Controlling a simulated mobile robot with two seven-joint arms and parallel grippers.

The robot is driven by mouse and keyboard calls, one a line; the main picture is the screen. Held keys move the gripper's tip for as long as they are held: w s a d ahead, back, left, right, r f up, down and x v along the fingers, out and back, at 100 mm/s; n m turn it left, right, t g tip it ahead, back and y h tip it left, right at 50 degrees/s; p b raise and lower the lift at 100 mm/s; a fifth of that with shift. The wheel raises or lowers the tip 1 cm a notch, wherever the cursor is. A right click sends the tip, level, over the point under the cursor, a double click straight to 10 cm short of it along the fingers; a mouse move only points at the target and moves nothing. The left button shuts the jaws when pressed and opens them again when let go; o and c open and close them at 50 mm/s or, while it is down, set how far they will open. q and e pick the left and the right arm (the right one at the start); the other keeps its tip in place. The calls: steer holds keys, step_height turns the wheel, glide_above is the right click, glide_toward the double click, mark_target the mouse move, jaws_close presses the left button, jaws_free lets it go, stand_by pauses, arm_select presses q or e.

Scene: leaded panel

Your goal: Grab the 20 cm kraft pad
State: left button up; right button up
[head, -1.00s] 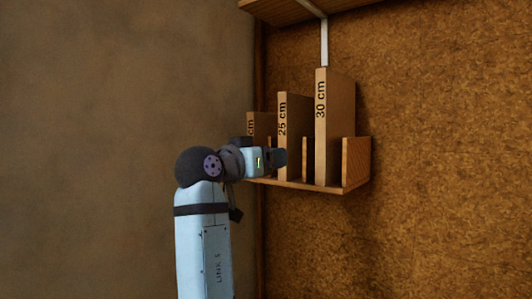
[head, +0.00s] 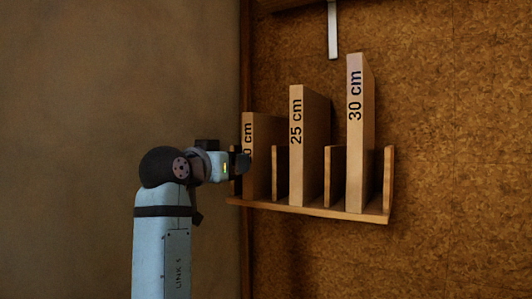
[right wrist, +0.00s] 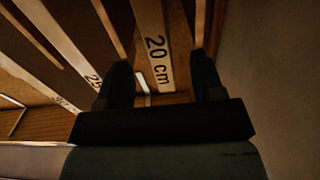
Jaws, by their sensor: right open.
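The 20 cm kraft pad (head: 262,155) stands upright at the left end of a wooden rack in the head view. Its label is partly cut off there, and the gripper covers part of its lower edge. In the right wrist view the 20 cm pad (right wrist: 154,45) shows its full label. My right gripper (head: 241,164) is at the pad's front edge. In the right wrist view my right gripper (right wrist: 160,78) is open, with one finger on each side of the pad's line and visible gaps. Contact is not visible. My left gripper is not in view.
The 25 cm pad (head: 296,165) and taller 30 cm pad (head: 355,150) stand to the right, separated by wooden dividers (head: 334,175). The rack's base (head: 310,209) sits against a cork-like wall (head: 450,150). A plain wall (head: 90,90) is at the left.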

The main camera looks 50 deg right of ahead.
mark_target(256, 162)
steer(key=x, duration=0.3)
steer(key=p+x, duration=0.1)
steer(key=x, duration=0.2)
steer(key=p+x, duration=0.1)
steer(key=x, duration=0.2)
steer(key=shift+s+d+f, duration=0.25)
steer(key=shift+d+f, duration=0.05)
steer(key=shift+d, duration=0.1)
steer(key=shift+w+d+f, duration=0.15)
steer(key=shift+d, duration=0.25)
steer(key=shift+a, duration=0.15)
steer(key=shift+c, duration=1.1)
jaws_close()
